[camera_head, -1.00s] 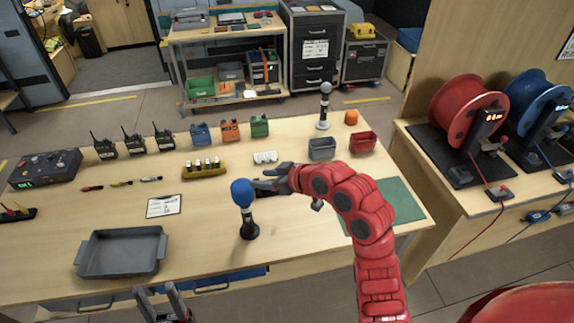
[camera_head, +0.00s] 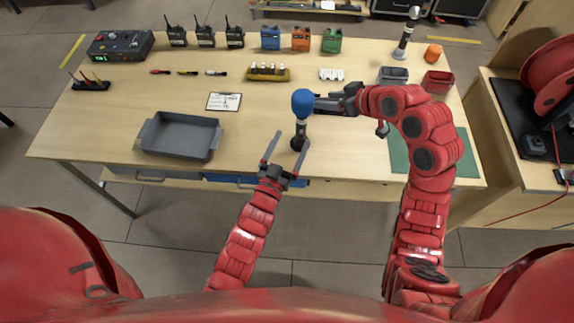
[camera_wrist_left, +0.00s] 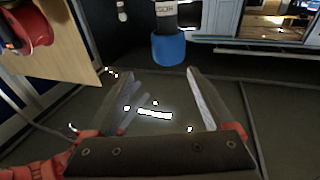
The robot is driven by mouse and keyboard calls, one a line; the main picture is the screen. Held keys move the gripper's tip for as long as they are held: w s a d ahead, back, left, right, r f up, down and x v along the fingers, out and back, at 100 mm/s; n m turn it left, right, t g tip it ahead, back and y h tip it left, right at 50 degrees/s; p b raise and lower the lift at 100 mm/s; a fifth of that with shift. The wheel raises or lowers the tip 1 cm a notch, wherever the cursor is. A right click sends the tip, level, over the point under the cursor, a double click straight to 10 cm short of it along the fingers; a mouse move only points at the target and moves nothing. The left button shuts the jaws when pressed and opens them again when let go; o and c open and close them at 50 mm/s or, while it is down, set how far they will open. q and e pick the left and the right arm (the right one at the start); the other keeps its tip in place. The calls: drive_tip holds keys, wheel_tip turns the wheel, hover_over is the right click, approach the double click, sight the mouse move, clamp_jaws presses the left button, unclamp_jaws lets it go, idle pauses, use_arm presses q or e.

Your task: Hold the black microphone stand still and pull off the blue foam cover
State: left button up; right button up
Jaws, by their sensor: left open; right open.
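The black microphone stand (camera_head: 299,141) stands upright near the front edge of the table, with a grey band below its blue foam cover (camera_head: 302,102). The blue foam cover is on top of the microphone. In the left wrist view the blue foam cover (camera_wrist_left: 168,48) shows beyond the open fingers, with part of the stem above it. My left gripper (camera_head: 287,147) is open and empty at the stand's lower front, its fingers pointing toward it. My right gripper (camera_head: 325,103) is open just right of the foam; whether it touches is unclear.
A grey tray (camera_head: 181,137) lies left of the stand, with a clipboard (camera_head: 224,101) behind it. A green mat (camera_head: 400,150) is partly behind my right arm. A second microphone (camera_head: 406,35) stands at the back right. Bare tabletop surrounds the black stand.

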sight(299, 139)
use_arm(q)
wheel_tip(299, 139, down, 9)
drive_tip(key=s+n+g+y, duration=0.1)
drive_tip(key=g+y, duration=0.2)
drive_tip(key=g, duration=0.2)
drive_tip(key=x, duration=1.5)
drive_tip(key=shift+w+a+f, duration=0.25)
drive_tip(key=shift+a+f, duration=0.05)
drive_tip(key=shift+w+d, duration=0.1)
drive_tip(key=shift+w, duration=0.2)
drive_tip(key=shift+w+d+f, duration=0.15)
drive_tip(key=shift+w+f, duration=0.1)
drive_tip(key=shift+w, duration=0.05)
